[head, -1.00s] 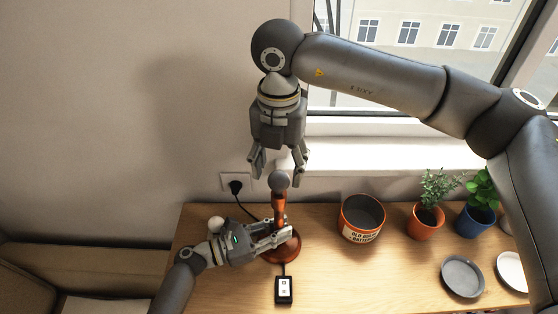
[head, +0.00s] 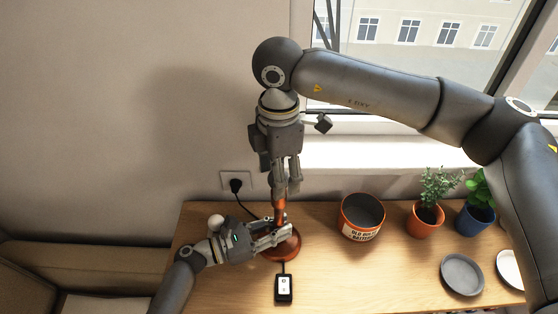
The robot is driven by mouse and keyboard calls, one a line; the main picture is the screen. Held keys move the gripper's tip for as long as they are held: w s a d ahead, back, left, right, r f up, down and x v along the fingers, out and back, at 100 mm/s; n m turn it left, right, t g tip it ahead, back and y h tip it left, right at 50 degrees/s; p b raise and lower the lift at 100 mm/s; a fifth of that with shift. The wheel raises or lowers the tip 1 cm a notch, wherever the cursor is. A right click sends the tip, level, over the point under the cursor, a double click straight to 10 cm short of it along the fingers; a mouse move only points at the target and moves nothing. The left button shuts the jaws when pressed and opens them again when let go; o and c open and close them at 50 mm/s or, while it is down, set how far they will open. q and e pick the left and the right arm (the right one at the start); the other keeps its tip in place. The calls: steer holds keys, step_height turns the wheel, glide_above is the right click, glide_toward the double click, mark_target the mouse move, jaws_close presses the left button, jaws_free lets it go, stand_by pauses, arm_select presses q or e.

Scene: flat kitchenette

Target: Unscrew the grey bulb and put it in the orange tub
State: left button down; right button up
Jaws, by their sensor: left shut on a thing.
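The orange-brown lamp (head: 281,205) stands on the desk with its round base partly behind my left gripper. My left gripper (head: 285,234) is shut on the lamp's stem, low down. My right gripper (head: 283,190) points down over the top of the lamp, its fingers at the bulb's place. The grey bulb is now hidden by these fingers, and I cannot tell whether they are closed on it. The orange tub (head: 347,211), with a dark inside and a white label about old bulbs and batteries, stands to the right of the lamp.
A whitish bulb (head: 215,221) is behind my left wrist. A black switch box (head: 284,288) lies in front of the lamp; its cord runs to a wall plug (head: 236,186). Potted plants (head: 426,219) and plates (head: 462,274) are at the right. The desk front of the tub is clear.

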arm_select(q)
steer(key=shift+r, duration=0.1)
arm_select(e)
steer(key=shift+f, duration=2.4)
steer(key=c, duration=1.2)
